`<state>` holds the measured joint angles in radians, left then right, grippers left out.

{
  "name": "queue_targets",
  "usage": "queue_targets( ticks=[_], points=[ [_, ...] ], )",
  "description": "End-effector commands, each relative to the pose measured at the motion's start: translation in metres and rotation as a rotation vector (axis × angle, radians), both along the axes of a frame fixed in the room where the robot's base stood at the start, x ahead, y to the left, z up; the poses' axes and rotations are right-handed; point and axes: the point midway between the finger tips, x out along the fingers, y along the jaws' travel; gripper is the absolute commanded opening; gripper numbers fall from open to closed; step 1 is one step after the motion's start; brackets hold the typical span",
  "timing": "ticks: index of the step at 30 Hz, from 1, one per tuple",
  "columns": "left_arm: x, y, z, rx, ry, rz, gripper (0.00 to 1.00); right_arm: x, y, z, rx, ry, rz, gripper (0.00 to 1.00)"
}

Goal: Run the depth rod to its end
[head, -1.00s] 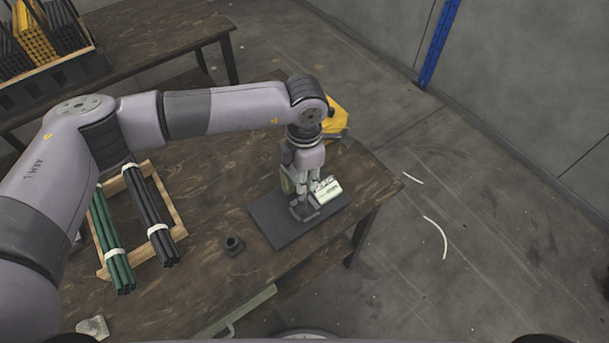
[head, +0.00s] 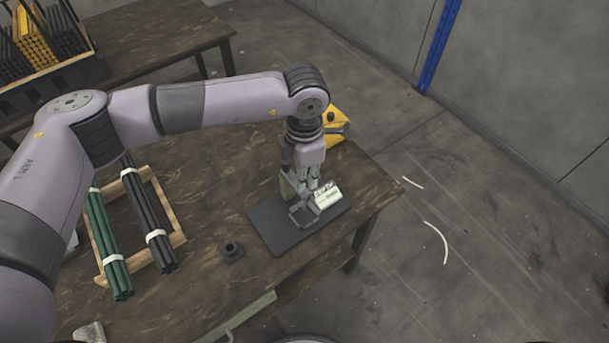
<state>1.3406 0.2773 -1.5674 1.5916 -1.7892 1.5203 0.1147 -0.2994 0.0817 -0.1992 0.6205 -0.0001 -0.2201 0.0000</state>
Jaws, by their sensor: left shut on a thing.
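The rivet press (head: 328,195) stands on a dark mat (head: 277,236) near the table's right end. It shows a pale, light-coloured body and a greenish upright part on its left. My left gripper (head: 303,213) points down at the press from above, at its front left side, with its fingers shut. The thing between the fingers is small and mostly hidden by them; by its place at the press I take it for the depth rod. How far the rod is run cannot be seen. My right gripper is not in view.
A wooden tray (head: 176,222) holds bundles of green rods (head: 108,245) and black rods (head: 147,222) at the left. A small dark cylindrical part (head: 232,251) stands left of the mat. A yellow object (head: 335,122) lies behind my gripper.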

Motion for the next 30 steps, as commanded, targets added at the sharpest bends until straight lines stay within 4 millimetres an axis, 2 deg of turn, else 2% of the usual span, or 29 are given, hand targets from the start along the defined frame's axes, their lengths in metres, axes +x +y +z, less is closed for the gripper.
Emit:
queue_targets(
  ticks=[1, 10, 20, 25, 30],
  points=[
    [0.003, -0.001, 0.005, -0.004, -0.008, 0.001, 0.18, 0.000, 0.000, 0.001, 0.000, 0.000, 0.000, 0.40],
    [0.002, -0.001, 0.004, -0.003, -0.006, 0.001, 0.38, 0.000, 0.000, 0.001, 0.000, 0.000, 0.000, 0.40],
    [0.002, -0.001, 0.006, -0.003, -0.006, 0.001, 0.38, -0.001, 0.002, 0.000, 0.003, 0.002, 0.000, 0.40],
    [0.003, -0.001, 0.029, -0.005, -0.009, 0.002, 0.38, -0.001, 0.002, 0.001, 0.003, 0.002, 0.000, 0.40],
    [0.003, -0.001, 0.066, -0.005, -0.009, 0.001, 0.38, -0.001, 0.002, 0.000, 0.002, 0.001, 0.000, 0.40]
  ],
)
